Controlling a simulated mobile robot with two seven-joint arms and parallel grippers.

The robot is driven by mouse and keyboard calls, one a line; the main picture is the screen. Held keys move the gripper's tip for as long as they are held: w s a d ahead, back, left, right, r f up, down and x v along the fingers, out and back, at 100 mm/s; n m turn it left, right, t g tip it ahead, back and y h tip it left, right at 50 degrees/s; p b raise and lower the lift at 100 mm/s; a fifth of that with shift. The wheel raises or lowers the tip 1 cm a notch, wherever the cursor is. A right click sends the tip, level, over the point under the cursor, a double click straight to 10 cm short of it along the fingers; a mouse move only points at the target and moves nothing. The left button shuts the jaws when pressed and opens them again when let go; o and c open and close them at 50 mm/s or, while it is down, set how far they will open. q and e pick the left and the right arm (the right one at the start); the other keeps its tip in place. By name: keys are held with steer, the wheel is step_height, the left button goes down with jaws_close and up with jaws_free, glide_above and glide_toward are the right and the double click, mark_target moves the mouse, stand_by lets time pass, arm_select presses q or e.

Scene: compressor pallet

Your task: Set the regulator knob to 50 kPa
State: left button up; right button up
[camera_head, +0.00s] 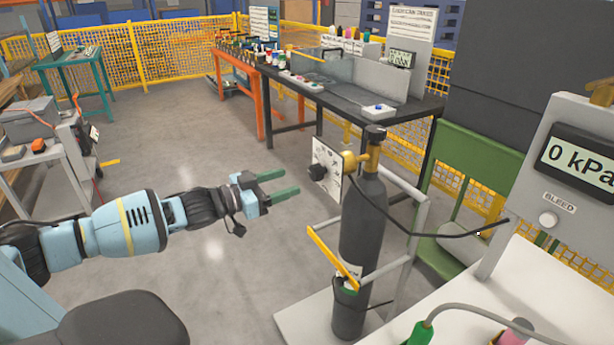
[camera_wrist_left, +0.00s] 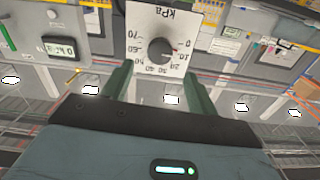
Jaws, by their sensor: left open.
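The black regulator knob (camera_head: 317,172) sits on a white dial plate (camera_head: 331,160) beside the brass valve of a dark gas cylinder (camera_head: 363,225). The wrist view shows the knob (camera_wrist_left: 162,52) and the dial plate (camera_wrist_left: 158,14) upside down, with kPa marks from 0 to 70. A small reddish mark on the knob appears to point near the 0 and 10 marks. My left gripper (camera_head: 291,181) is open and empty, its green fingers apart and short of the knob. In the wrist view the knob shows between the fingers. A display (camera_head: 580,163) reads 0 kPa.
The cylinder stands on a grey-framed cart (camera_head: 300,325) with a yellow bar (camera_head: 332,256). A dark hose runs right to the display panel, which has a BLEED button (camera_head: 548,220). A black workbench (camera_head: 340,103) stands behind. The floor left of the cylinder is clear.

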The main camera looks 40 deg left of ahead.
mark_target(312, 174)
arm_select(q)
steer(key=shift+x, duration=3.45)
steer(key=shift+c, duration=0.3)
steer(key=c, duration=0.9)
